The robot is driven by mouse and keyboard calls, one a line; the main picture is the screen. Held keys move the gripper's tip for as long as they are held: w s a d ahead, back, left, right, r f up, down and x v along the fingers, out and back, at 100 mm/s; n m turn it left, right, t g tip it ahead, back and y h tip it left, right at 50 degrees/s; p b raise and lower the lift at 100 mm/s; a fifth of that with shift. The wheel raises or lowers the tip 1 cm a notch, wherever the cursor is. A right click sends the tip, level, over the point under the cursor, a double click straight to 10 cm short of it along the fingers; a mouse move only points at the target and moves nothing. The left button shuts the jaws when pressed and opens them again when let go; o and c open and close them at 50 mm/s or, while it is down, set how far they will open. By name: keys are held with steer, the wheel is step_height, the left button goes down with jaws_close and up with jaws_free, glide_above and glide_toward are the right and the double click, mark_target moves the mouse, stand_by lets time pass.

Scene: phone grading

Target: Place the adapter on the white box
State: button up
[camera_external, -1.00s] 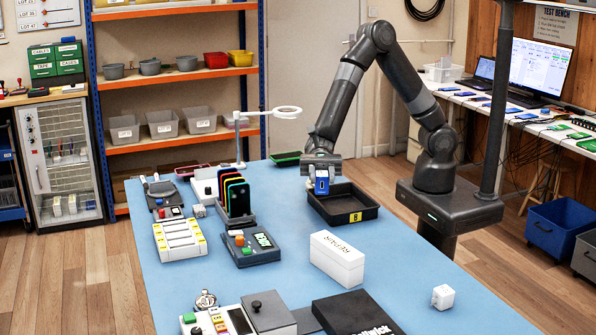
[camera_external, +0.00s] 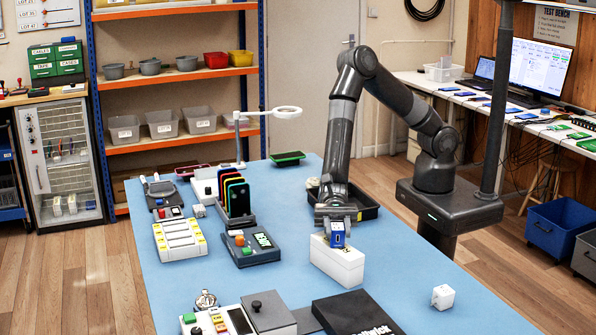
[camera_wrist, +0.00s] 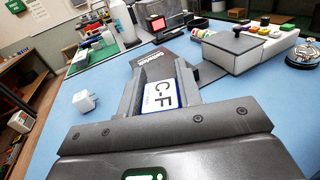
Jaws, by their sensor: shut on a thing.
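My gripper (camera_external: 337,230) is shut on a small blue block (camera_external: 337,238). In the wrist view, its white face reads "C-F" (camera_wrist: 161,97) between the fingers. The gripper points down over the white box (camera_external: 338,263), which stands on the blue table. The block is at or just above the box's top; I cannot tell whether they touch. The gripper partly covers the box's top, where the lettering was. A white plug-like cube (camera_external: 443,297) lies apart on the table at the right front; it also shows in the wrist view (camera_wrist: 85,101).
A black tray (camera_external: 368,212) lies behind my gripper. A black box (camera_external: 355,314) lies at the front. A phone rack (camera_external: 237,203) and a grey device with buttons (camera_external: 250,250) stand left of the white box. The table between the white box and the white cube is clear.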

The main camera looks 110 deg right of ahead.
steer(key=o, duration=1)
steer(key=shift+f, duration=0.1)
steer(key=shift+c, duration=0.2)
steer(key=shift+d, duration=0.1)
steer(key=v, duration=1.2)
steer(key=s+d+r+n+g+h, duration=0.25)
steer(key=s+r+n+g, duration=0.2)
steer(key=s+n, duration=0.3)
steer(key=s+d+r+n+g+h, duration=0.1)
steer(key=s+r+n+g+h, duration=0.3)
steer(key=s+n, duration=0.35)
steer(key=s+d+r+n+t+h, duration=0.3)
steer(key=s+d+r+h, duration=0.2)
steer(key=d, duration=0.4)
steer(key=s+d+r+n+t+h, duration=0.4)
steer(key=s+d, duration=0.3)
steer(key=d, duration=0.2)
steer(key=shift+d+r+n+h, duration=0.3)
steer(key=shift+d+r+h, duration=0.1)
steer(key=shift+r+h, duration=0.15)
